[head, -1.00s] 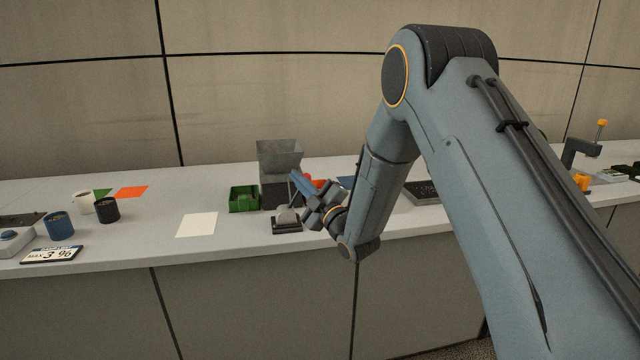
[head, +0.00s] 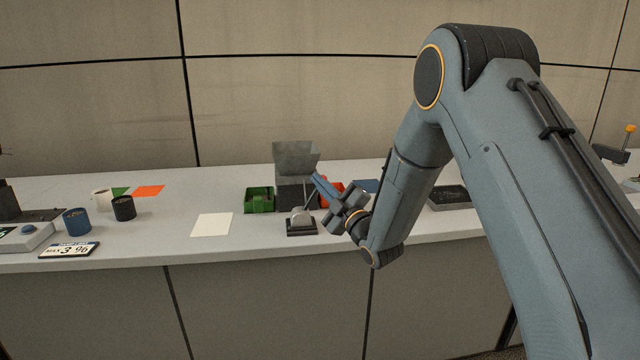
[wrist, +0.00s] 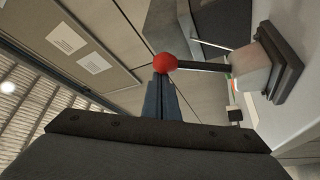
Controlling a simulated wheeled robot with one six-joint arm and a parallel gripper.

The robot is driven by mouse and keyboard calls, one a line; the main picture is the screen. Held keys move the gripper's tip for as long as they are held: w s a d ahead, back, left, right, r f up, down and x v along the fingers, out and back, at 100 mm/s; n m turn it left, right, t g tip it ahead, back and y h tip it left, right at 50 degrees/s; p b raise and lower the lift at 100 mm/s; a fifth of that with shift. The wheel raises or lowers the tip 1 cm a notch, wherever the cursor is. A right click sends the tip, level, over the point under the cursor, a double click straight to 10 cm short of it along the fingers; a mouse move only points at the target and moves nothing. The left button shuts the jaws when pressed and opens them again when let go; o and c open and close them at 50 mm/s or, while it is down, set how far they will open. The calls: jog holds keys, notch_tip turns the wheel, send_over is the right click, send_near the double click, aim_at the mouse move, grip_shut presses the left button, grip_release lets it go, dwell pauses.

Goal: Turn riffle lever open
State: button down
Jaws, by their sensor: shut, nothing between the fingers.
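The riffle box (head: 296,195) is dark, with a grey hopper (head: 296,157) on top, and stands on the bench. In front of it is the lever's dark base (head: 301,227) with a pale rounded hub. In the wrist view, a dark lever rod (wrist: 198,66) runs from the hub (wrist: 250,70) to a red ball knob (wrist: 165,62). My gripper (head: 317,180) is shut and empty beside the lever, in front of the riffle box. In the wrist view its blue fingertips (wrist: 161,80) lie right at the knob; I cannot tell whether they touch it.
A green bin (head: 259,200) stands left of the riffle box, and a red bin (head: 331,188) is partly hidden behind my gripper. White paper (head: 212,225), a black cup (head: 123,208) and a blue cup (head: 76,221) are further left. A dark tray (head: 450,197) lies right of my forearm.

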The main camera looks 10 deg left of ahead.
notch_tip(320, 180, up, 3)
jog(key=s+a+p, duration=0.1)
jog(key=s+a, duration=0.1)
jog(key=a, duration=0.1)
jog(key=f+b+v, duration=0.1)
jog(key=b+v, duration=0.1)
jog(key=v, duration=0.8)
jog(key=d+f+m+g+h+p, duration=0.35)
jog(key=d+m+h, duration=0.4)
jog(key=d, duration=0.35)
jog(key=s+d+f+m+g+h, duration=0.4)
jog(key=s+d+m+h, duration=0.1)
jog(key=s+d, duration=0.25)
jog(key=s+d+m+g+p, duration=0.1)
jog(key=s+d+m+g, duration=0.2)
jog(key=s, duration=0.9)
jog(key=s+d+m+g+h+p, duration=0.1)
jog(key=s+d+m+g, duration=0.3)
jog(key=s, duration=0.9)
jog(key=shift+s+d+r+g, duration=0.35)
jog(key=shift+d+g, duration=0.05)
jog(key=shift+g, duration=0.45)
